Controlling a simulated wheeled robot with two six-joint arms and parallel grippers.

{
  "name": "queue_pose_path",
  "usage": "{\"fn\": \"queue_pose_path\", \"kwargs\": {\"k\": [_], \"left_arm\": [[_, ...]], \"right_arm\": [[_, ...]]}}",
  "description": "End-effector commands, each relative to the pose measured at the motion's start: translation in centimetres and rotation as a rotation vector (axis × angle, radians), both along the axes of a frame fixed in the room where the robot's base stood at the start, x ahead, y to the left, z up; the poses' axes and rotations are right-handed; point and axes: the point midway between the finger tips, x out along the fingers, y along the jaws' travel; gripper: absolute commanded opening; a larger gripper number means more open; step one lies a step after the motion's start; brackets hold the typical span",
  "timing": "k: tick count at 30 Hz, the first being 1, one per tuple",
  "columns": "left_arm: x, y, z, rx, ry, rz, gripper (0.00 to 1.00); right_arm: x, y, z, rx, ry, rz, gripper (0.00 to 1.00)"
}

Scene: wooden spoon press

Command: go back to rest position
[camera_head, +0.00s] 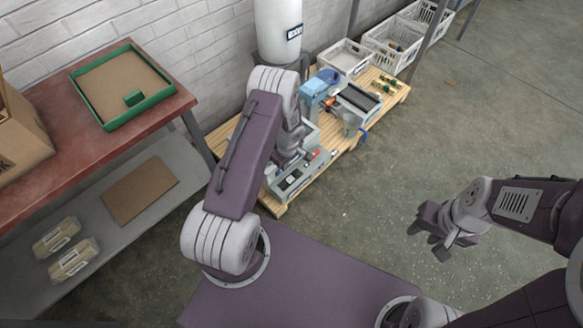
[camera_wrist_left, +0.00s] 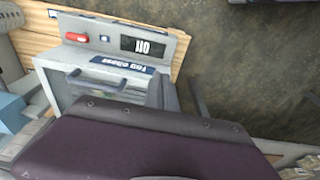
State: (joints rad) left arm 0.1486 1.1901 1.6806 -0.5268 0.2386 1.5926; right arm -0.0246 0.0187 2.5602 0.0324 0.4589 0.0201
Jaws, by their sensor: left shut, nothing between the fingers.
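My left arm reaches forward over the left part of the low wooden pallet bench. Its gripper (camera_head: 286,160) points down beside the grey press equipment (camera_head: 291,182) and is partly hidden by my own wrist. In the left wrist view its purple body fills the bottom, and a grey machine with a handle, a red switch and a dark display (camera_wrist_left: 147,47) lies beyond it. The left gripper is shut with nothing in it. My right gripper (camera_head: 428,242) hangs over bare floor at the right. Its fingertips look apart, with nothing between them.
A red-topped table (camera_head: 50,178) with a green-rimmed tray (camera_head: 143,106) stands at the left. A white cylinder (camera_head: 277,30) rises behind the bench. White crates (camera_head: 388,60) stand at the back.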

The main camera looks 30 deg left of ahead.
Motion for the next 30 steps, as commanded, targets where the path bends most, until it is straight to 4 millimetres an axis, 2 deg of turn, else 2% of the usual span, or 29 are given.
{"fn": "queue_pose_path", "kwargs": {"k": [3,7,20,22,23,26,28,30], "left_arm": [[-0.8,-2.4,0.6,0.0,0.001,-0.005,0.0],[-1.4,-3.9,0.9,0.0,0.0,-0.002,0.0],[-1.5,-4.4,1.0,0.0,0.0,0.0,0.0],[-0.9,-4.4,1.7,0.001,-0.017,-0.002,0.0],[-0.2,-4.5,2.3,0.002,-0.034,-0.004,0.0],[3.1,-4.7,6.8,0.004,-0.135,-0.012,0.0],[4.7,-5.2,11.9,-0.003,-0.218,0.007,0.0],[4.4,-5.6,16.4,-0.011,-0.27,0.02,0.0]], "right_arm": [[0.0,0.0,-0.1,0.0,0.0,0.0,0.37],[0.0,0.0,-0.3,0.0,0.0,0.0,0.37],[0.0,0.0,-0.3,0.0,0.0,0.0,0.37],[0.0,0.0,-0.3,0.0,0.0,0.0,0.37],[0.0,0.0,-0.3,0.0,0.0,0.0,0.37],[0.0,0.0,-0.3,0.0,0.0,0.0,0.37],[0.0,0.0,-0.3,0.0,0.0,0.0,0.37],[0.0,0.0,-0.3,0.0,0.0,0.0,0.37]]}}
